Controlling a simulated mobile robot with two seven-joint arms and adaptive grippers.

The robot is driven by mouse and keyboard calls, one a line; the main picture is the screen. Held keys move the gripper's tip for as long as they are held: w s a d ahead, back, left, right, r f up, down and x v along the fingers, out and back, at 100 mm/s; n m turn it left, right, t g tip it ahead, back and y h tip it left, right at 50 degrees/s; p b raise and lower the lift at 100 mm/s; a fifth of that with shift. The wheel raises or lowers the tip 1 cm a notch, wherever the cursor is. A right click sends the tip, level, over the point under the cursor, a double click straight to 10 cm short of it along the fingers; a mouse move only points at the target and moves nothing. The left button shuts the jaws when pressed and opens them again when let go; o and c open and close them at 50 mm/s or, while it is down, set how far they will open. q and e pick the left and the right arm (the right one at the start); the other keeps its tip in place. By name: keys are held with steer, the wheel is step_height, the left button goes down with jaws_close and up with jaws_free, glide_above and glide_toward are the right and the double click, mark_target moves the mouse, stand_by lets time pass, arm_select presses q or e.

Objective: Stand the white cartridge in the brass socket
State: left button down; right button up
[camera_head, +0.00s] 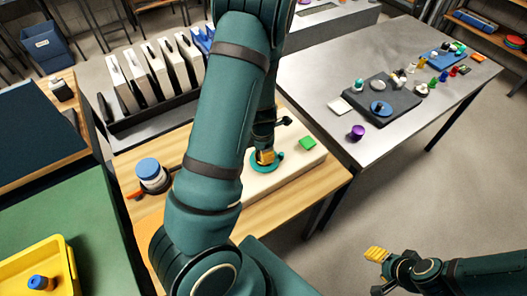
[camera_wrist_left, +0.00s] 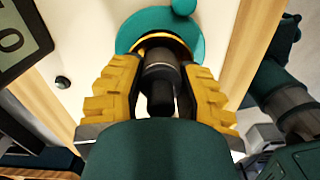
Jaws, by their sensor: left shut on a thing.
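My left gripper (camera_head: 264,157) is over the cream block on the wooden bench. In the left wrist view its yellow fingers (camera_wrist_left: 158,95) are shut on a dark cylinder (camera_wrist_left: 159,75) with a grey collar. The cylinder's far end is at a teal round flange (camera_wrist_left: 135,33) with a brass-coloured ring inside; I cannot tell how deep it sits. The flange also shows in the head view (camera_head: 258,170). I cannot make out a white cartridge for certain. My right gripper (camera_head: 377,254) hangs over the floor at the lower right, its finger gap unclear.
A blue-lidded jar (camera_head: 150,172) stands left on the bench. White upright cases (camera_head: 122,85) stand in a dark rack behind. A yellow tray (camera_head: 65,262) is lower left. A grey table (camera_head: 310,75) with small parts is right.

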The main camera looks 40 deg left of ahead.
arm_select(q)
steer(key=shift+f, duration=0.3)
steer(key=c, duration=0.7)
jaws_free()
steer(key=shift+s, duration=0.1)
